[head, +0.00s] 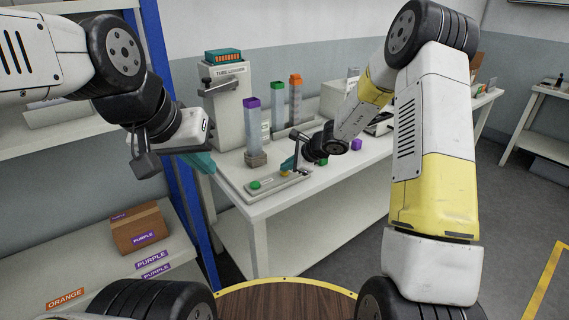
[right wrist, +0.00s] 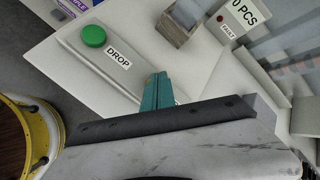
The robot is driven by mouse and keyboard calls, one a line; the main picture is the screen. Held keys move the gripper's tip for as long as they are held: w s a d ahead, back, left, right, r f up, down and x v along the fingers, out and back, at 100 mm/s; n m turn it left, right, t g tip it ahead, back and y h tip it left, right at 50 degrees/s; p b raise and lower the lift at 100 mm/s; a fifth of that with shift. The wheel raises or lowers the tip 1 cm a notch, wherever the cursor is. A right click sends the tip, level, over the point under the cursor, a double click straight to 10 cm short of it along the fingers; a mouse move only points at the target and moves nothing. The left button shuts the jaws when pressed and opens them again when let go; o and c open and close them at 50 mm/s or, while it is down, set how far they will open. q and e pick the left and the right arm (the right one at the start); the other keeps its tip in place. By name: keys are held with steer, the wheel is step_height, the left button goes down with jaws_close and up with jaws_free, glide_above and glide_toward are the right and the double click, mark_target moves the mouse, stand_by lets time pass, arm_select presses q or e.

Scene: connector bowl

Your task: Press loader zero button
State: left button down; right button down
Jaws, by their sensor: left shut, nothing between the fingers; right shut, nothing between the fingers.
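The tube loader (head: 228,105) is a white machine at the back left of the white table in the head view. My left gripper (head: 203,163) is shut and empty left of the table.
Purple-topped (head: 251,120), green-topped (head: 278,103) and orange-topped (head: 296,97) tubes stand by the loader. A grey square cup (right wrist: 178,24) stands beyond my right fingers. A purple cube (head: 356,144) lies farther right. A blue post (head: 180,130) and shelf with a cardboard box (head: 138,228) are left.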

mark_target(287, 174)
stand_by(0.4)
steer(key=shift+r, duration=0.85)
steer(key=shift+r, duration=0.1)
steer(key=shift+r, duration=2.4)
